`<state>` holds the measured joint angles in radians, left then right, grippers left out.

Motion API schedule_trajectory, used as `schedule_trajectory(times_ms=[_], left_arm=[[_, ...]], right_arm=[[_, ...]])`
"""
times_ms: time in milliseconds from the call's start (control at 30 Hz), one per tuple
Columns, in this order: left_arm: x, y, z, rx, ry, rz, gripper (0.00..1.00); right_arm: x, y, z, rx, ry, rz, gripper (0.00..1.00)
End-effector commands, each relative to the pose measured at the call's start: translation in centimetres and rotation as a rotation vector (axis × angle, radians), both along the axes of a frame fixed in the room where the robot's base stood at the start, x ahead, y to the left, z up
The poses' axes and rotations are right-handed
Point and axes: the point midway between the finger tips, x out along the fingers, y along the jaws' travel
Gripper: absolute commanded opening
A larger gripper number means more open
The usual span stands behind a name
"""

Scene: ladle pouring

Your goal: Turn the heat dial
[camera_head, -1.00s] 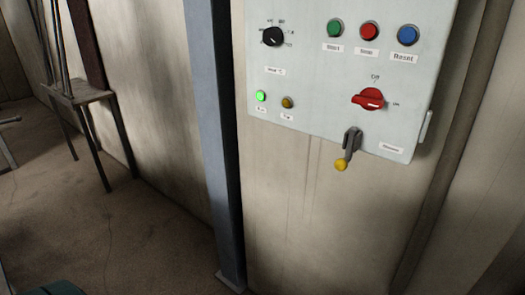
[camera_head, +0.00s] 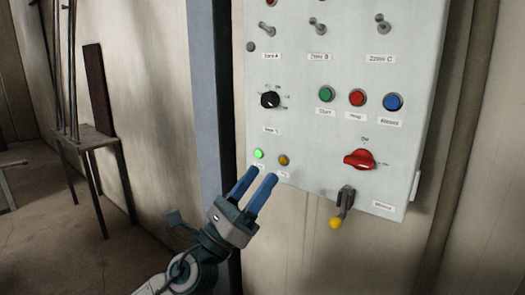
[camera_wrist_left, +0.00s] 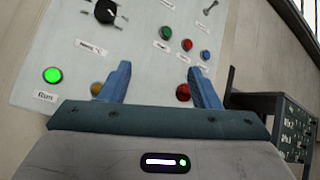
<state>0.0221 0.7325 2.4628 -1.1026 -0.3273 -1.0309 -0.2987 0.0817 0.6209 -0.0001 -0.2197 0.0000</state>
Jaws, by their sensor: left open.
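The heat dial is a small black knob (camera_head: 270,99) with a white pointer mark, at the left of the pale control panel (camera_head: 330,180), above a label. It also shows at the upper left of the left wrist view (camera_wrist_left: 105,11). My left gripper (camera_head: 261,178) has blue fingers that are apart with nothing between them. It is below the dial, in front of the panel's lower left edge, near the green lamp (camera_head: 258,154) and amber lamp (camera_head: 284,160). My right gripper is not in view.
Green (camera_head: 326,94), red (camera_head: 357,97) and blue (camera_head: 393,102) buttons sit right of the dial. A red rotary switch (camera_head: 359,159) and a yellow-tipped lever (camera_head: 335,222) are lower right. Toggle switches (camera_head: 317,26) line the top. A blue-grey post (camera_head: 212,90) stands left of the panel.

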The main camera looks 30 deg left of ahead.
Motion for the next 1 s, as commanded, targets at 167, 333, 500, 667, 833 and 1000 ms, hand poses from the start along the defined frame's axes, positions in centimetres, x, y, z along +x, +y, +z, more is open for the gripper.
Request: schedule_trajectory(times_ms=[167,333,500,667,833,1000], left_arm=[[-2.1,-6.7,4.6,0.974,-0.463,0.267,0.57],[-0.2,-6.1,4.6,1.872,-0.818,0.654,0.57],[2.0,0.6,7.4,2.609,-0.929,1.007,0.57],[1.9,5.9,10.8,-2.63,0.747,-1.032,0.57],[1.7,7.7,12.2,-2.53,0.643,-0.988,0.57],[2.7,7.7,12.5,-2.532,0.645,-0.989,0.57]], right_arm=[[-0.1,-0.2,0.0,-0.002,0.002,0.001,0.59],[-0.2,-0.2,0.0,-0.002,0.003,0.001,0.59],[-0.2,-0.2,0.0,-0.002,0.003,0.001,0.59],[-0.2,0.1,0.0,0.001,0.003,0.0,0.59],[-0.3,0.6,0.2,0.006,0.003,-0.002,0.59],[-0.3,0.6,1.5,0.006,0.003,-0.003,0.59]])
